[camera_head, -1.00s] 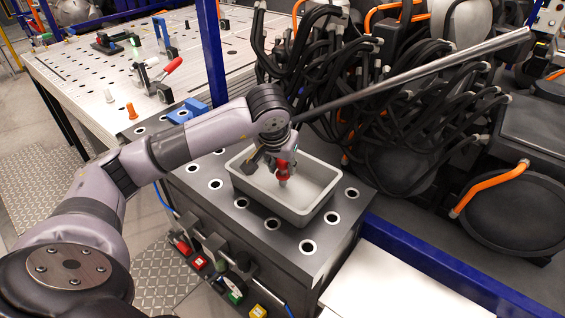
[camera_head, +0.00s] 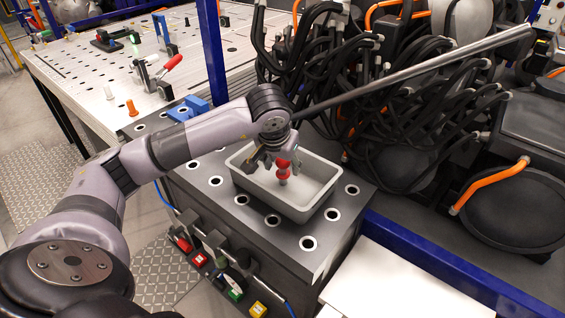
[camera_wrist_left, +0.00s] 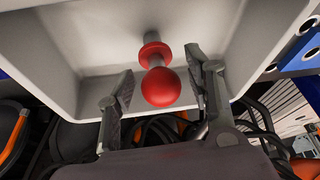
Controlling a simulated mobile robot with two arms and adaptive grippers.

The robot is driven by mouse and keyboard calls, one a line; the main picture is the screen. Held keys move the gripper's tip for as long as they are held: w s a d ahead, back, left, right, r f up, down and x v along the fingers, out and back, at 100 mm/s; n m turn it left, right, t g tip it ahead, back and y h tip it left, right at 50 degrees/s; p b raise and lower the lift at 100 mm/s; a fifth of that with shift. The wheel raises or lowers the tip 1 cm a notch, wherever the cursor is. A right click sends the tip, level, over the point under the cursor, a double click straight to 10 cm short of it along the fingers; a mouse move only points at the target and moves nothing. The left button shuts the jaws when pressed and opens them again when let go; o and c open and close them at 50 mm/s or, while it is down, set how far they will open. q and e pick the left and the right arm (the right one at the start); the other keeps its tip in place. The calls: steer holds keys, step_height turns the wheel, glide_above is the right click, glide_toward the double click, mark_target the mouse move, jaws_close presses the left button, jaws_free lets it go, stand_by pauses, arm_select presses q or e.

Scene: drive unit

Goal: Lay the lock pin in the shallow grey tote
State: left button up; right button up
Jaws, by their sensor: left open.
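The lock pin (camera_head: 283,172) has a red ball knob, a red collar and a short grey shaft. It is within the outline of the shallow grey tote (camera_head: 318,208), roughly upright with the knob up; I cannot tell whether its shaft touches the floor. My left gripper (camera_head: 277,164) is over the tote with its fingers spread. In the left wrist view the pin (camera_wrist_left: 161,88) lies between the open fingers (camera_wrist_left: 160,74), with a gap on both sides. The tote's pale inside (camera_wrist_left: 86,45) surrounds it. My right gripper is not in view.
The tote stands on a dark cabinet top (camera_head: 215,197) with several ringed holes. A long metal bar (camera_head: 420,72) slants behind it, before black hoses (camera_head: 330,60). A blue post (camera_head: 211,50) rises behind my left arm. A perforated table (camera_head: 90,75) holds clamps.

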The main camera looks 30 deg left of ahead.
arm_select(q)
steer(key=shift+r, duration=0.15)
steer(key=shift+r, duration=0.2)
steer(key=b+v, duration=0.1)
steer(key=v, duration=1)
steer(key=shift+s+r+b, duration=0.2)
steer(key=shift+r+b, duration=0.1)
steer(key=shift+b, duration=0.1)
